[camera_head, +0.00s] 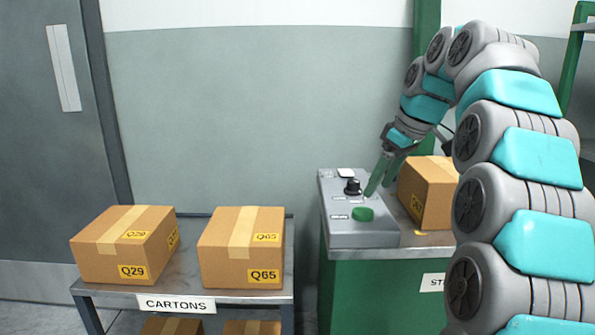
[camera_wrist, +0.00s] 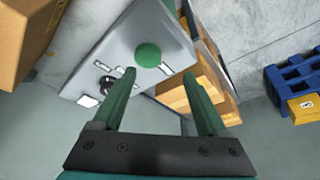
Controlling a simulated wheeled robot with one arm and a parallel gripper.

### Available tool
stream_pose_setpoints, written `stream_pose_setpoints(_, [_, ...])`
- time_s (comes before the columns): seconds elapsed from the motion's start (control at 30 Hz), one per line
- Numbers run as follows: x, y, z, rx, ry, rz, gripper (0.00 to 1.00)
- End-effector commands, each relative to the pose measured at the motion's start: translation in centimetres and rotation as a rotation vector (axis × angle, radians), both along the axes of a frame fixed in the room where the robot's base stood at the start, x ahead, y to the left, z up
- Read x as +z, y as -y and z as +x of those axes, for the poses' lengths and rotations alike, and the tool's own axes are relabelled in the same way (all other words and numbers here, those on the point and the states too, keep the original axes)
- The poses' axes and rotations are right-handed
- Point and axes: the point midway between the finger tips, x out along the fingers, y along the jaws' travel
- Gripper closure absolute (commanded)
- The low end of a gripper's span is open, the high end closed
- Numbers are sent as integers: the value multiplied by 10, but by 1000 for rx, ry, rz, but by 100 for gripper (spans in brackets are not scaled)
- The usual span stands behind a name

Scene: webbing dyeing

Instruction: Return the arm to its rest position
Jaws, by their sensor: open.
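My arm arches down from the right in the head view. My gripper (camera_head: 377,182) is open and empty, its green fingers pointing down over the grey control box (camera_head: 335,228). The fingertips appear close to the green button (camera_head: 362,214) and the black knob (camera_head: 352,187); contact cannot be told. In the wrist view, my gripper (camera_wrist: 159,75) shows its two fingers apart with nothing between them. The green button (camera_wrist: 148,57) lies beyond the fingertips, and the knob (camera_wrist: 105,85) is left of the left finger.
A carton (camera_head: 425,190) stands on the green cabinet (camera_head: 370,290) right beside the control box. Two cartons, Q29 (camera_head: 122,245) and Q65 (camera_head: 240,248), sit on the metal cart (camera_head: 190,290) at left. A blue pallet (camera_wrist: 290,80) shows at the wrist view's right.

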Motion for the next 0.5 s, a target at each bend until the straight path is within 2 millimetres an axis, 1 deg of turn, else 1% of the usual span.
stream_pose_setpoints(0.23, [-8,-10,-19,-39,-39,4,24])
stream_pose_setpoints(0.37, [-17,-16,-32,-70,-72,6,24])
stream_pose_setpoints(0.5, [-30,-25,-55,-115,-118,4,24])
